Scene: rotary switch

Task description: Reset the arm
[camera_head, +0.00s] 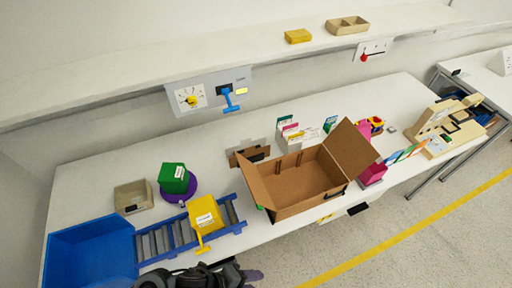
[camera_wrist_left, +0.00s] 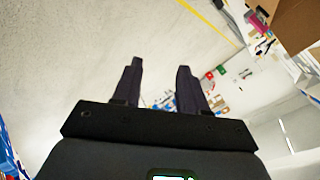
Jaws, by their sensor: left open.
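My left gripper (camera_wrist_left: 160,66) is open in the left wrist view, with two dark fingers apart and nothing between them. Beyond the fingers are pale floor and a yellow floor line. In the head view, dark parts of my arm (camera_head: 200,276) show at the bottom edge, in front of the table. The rotary switch (camera_head: 191,99) has a yellow knob on a white dial and sits on a grey panel under the shelf, well away from my arm. A blue lever (camera_head: 230,104) hangs beside it. My right gripper is not seen.
A shelf (camera_head: 220,48) runs behind.

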